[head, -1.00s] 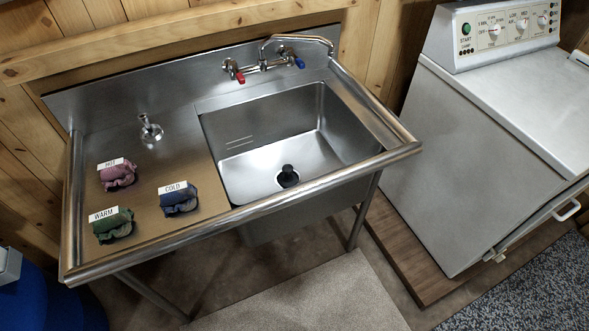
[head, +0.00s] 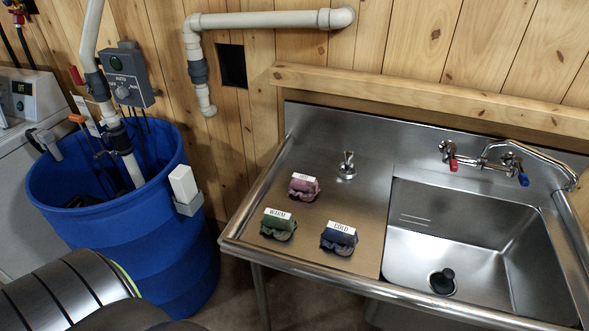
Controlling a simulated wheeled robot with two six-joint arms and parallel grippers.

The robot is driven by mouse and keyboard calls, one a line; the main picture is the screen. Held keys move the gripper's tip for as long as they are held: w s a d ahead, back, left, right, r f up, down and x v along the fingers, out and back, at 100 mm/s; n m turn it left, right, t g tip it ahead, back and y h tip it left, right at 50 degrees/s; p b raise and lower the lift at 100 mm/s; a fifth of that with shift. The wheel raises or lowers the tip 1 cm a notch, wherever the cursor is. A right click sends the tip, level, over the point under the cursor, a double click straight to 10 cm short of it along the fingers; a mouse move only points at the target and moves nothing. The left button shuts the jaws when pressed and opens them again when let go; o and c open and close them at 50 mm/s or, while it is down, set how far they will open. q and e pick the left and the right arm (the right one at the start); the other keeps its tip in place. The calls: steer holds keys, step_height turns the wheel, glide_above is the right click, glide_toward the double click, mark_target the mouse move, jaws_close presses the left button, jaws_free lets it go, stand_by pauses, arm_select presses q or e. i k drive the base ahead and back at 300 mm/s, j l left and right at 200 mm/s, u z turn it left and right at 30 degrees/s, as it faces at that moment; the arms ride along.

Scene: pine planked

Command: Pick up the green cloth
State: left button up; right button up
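The green cloth (head: 277,226) lies bunched on the flat drainboard of the steel sink unit (head: 370,210), near its front left corner. A white label on it reads WARM. A pink cloth (head: 303,187) with a white label lies behind it and slightly right. A dark blue cloth (head: 339,238) labelled COLD lies to its right. Neither gripper shows in the head view. Part of my own arm shows at the lower left, but no fingers are visible.
A big blue barrel (head: 190,262) with pipes and a grey control box (head: 126,75) stands left of the sink. The basin (head: 475,240) is on the right, below a faucet (head: 485,160). A small metal fitting (head: 346,168) stands on the drainboard. The drainboard is clear around the cloths.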

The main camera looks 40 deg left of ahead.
mark_target(281, 223)
steer(key=u, duration=1.25)
